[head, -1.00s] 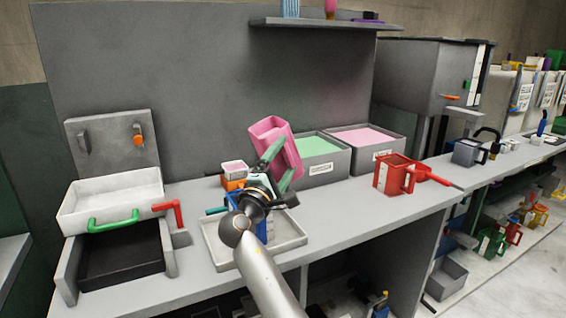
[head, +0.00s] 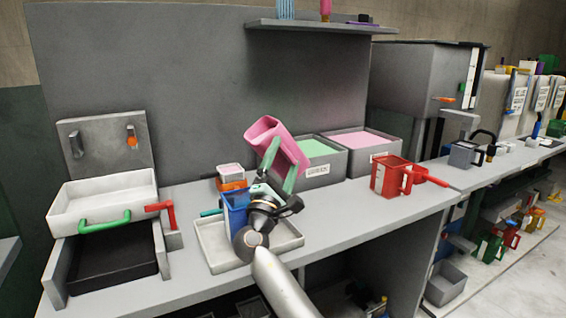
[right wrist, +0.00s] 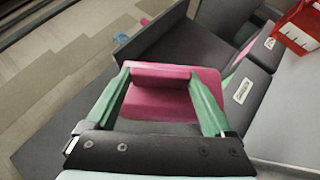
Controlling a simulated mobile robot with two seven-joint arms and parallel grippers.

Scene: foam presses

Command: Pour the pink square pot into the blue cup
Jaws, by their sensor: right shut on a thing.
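The pink square pot (head: 262,130) is held up in the air, tilted with its open mouth toward the upper left in the head view. My right gripper (head: 282,168) is shut on it, with green fingers on either side. The pot (right wrist: 172,98) fills the space between the fingers (right wrist: 165,105) in the right wrist view. The blue cup (head: 235,205) stands on a pale tray below and left of the pot, partly hidden behind my right wrist. The pot's contents cannot be seen. My left gripper is not in view.
The pale tray (head: 215,255) lies under the cup. Bins of green (head: 312,148) and pink (head: 362,142) material stand behind at right. A red jug (head: 388,178) is further right. A white basin (head: 85,205) with a green handle is at left. A small orange-and-white stack (head: 231,178) stands behind the cup.

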